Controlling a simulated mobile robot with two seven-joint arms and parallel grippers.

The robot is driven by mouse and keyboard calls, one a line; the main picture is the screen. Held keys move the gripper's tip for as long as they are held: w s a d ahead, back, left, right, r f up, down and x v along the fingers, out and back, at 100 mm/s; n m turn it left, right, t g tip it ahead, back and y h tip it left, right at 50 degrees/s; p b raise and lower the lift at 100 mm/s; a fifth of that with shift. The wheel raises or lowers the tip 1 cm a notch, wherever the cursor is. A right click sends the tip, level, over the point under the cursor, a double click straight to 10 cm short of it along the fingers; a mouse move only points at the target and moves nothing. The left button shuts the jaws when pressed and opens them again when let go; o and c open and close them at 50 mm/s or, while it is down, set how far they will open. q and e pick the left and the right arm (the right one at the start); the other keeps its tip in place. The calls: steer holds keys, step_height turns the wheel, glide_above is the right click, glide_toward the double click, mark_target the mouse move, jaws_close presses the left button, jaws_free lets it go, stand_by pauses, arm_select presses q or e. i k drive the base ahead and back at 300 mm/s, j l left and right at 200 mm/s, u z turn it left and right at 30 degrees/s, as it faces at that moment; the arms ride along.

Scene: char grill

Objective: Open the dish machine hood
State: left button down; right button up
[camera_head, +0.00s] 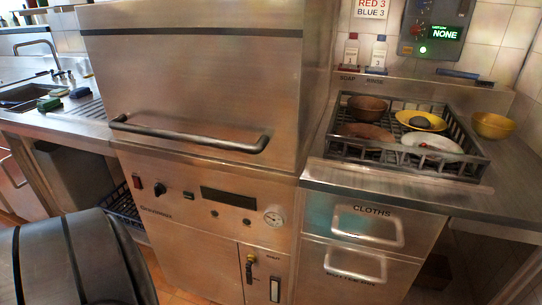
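The dish machine hood (195,75) is a large steel box in the upper middle of the head view. It is down, its lower edge meeting the machine's front body. A dark horizontal bar handle (190,136) runs across the hood's lower front. Below it, the machine's front (215,200) carries a red switch, a knob, a dark display and a round gauge. Neither of my grippers is in view, and nothing touches the handle.
A sink (28,96) is at left. A dark rounded ribbed object (75,262) fills the lower left.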

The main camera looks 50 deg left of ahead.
mark_target(243, 81)
steer(key=u, duration=1.5)
